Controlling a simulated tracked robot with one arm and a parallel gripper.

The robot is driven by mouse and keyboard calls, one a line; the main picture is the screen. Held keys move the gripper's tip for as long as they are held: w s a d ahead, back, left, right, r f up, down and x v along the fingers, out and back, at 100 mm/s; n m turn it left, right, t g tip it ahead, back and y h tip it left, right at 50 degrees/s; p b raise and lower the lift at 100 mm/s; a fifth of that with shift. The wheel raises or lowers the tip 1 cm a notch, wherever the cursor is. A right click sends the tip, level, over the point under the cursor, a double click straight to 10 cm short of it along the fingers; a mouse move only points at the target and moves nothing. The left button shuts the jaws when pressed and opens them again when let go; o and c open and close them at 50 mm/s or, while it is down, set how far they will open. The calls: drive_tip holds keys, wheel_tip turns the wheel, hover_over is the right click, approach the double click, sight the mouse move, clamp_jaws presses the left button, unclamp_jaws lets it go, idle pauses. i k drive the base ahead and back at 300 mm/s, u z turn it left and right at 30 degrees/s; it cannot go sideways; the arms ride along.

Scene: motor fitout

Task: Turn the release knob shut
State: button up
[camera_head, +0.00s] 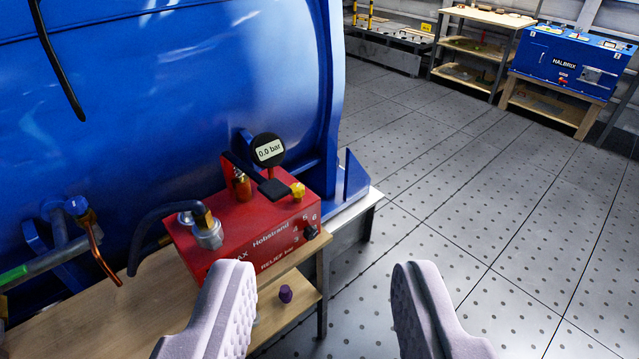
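A red hydraulic pump box (215,249) marked Hobstrand stands on a wooden bench beside a large blue tank. A yellow knob (298,191) sits at its top right edge. A black knob (310,231) is on its front face beside a numbered relief scale. No label shows which of these is the release knob. A round black gauge (268,150) on the pump reads 0.0 bar. My gripper (325,285) is open and empty, its two pale fingers wide apart in the foreground. The left finger hides part of the pump's lower front.
A small purple piece (286,294) is at the wooden bench (120,312) near my left finger. The blue tank (170,100) fills the left. Hoses and a copper pipe are near the pump. Open floor (470,210) lies right, with a blue Halbrix machine (565,65) behind.

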sight(298, 189)
drive_tip(key=z, duration=0.1)
drive_tip(key=i, duration=1)
drive_tip(key=u, duration=0.8)
